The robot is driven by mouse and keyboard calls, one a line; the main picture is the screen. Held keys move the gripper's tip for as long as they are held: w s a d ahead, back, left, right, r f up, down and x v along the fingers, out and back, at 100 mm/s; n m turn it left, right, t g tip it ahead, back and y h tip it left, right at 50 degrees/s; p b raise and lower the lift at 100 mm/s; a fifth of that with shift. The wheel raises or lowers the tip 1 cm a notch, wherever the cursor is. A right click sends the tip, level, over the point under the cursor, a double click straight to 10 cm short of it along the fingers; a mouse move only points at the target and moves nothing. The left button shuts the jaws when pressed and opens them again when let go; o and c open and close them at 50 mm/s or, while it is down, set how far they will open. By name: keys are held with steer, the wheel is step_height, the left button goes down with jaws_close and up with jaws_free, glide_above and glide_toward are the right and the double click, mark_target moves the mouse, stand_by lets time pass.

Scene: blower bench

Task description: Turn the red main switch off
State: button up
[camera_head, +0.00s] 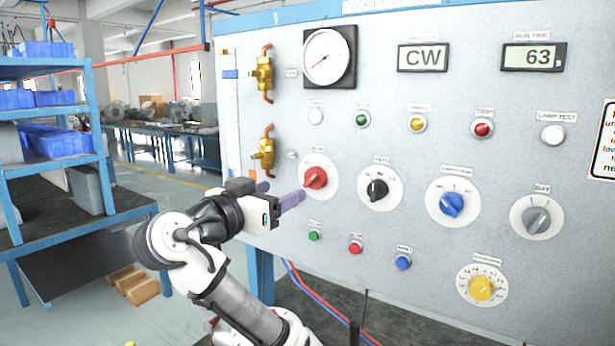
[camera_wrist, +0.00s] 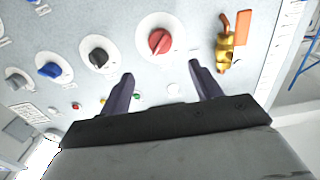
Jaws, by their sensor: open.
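The red main switch (camera_head: 315,178) is a red rotary knob on a round white plate, at the left of the row of knobs on the grey panel (camera_head: 400,290). In the wrist view the red knob (camera_wrist: 160,41) lies ahead of my gripper, above the gap between its fingers. My gripper (camera_head: 292,200) is just left of and slightly below the knob in the head view. In the wrist view its two dark fingers (camera_wrist: 164,82) are spread apart with nothing between them. The fingers appear apart from the knob. The plate's markings are too small to read.
To the right are a black knob (camera_head: 377,190), a blue knob (camera_head: 452,204) and a grey knob (camera_head: 537,220). Small push buttons, including a red one (camera_head: 355,247), sit below. Brass valves (camera_head: 264,155) protrude left of the red knob. A display (camera_head: 424,58) reads CW.

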mark_target(309, 179)
steer(key=p+x, duration=0.3)
steer(key=x, duration=0.6)
steer(key=shift+w+d+r, duration=0.1)
steer(key=shift+w+d, duration=0.05)
steer(key=shift+w, duration=0.2)
steer(key=shift+w+d+p, duration=0.2)
steer(key=shift+w+p, duration=0.1)
steer(key=shift+w, duration=0.05)
steer(key=c, duration=1)
